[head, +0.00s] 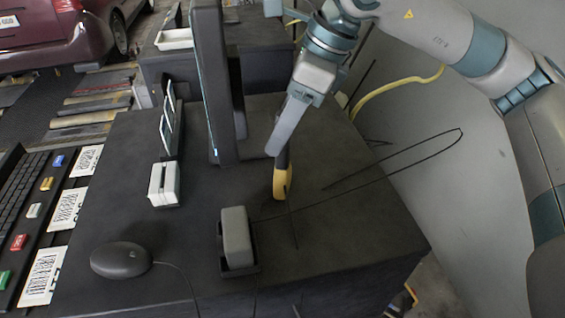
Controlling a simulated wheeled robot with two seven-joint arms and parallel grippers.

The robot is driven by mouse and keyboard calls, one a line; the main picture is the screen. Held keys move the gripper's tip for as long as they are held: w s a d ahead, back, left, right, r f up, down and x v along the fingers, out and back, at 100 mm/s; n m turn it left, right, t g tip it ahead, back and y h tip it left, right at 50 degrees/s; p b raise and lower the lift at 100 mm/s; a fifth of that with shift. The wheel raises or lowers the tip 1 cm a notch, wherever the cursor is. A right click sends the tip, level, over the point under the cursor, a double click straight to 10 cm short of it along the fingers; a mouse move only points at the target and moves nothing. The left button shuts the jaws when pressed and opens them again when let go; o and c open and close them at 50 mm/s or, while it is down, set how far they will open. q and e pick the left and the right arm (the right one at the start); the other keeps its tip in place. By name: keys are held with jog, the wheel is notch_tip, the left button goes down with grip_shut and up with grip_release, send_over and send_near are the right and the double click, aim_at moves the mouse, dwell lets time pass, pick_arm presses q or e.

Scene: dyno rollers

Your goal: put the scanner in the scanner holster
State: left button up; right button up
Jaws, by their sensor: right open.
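A yellow and black device (283,182), which looks like the scanner, is on the dark desk right below my right gripper (279,150). My right gripper points down from the upper right, and its jaws are open. One finger overlaps the upper, black part of the device, so I cannot tell whether they touch. A grey block (236,236) sits in a black tray-like base near the desk's front. Which thing is the scanner holster I cannot tell for sure. My left gripper is not in view.
A dark monitor (212,85) stands left of my right gripper. A white card-like stack (164,184), a black mouse (121,260) and a keyboard (24,205) with barcode cards lie to the left. A thin black cable (400,158) loops right of the device. The desk's right edge is close.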

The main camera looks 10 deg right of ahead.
grip_shut()
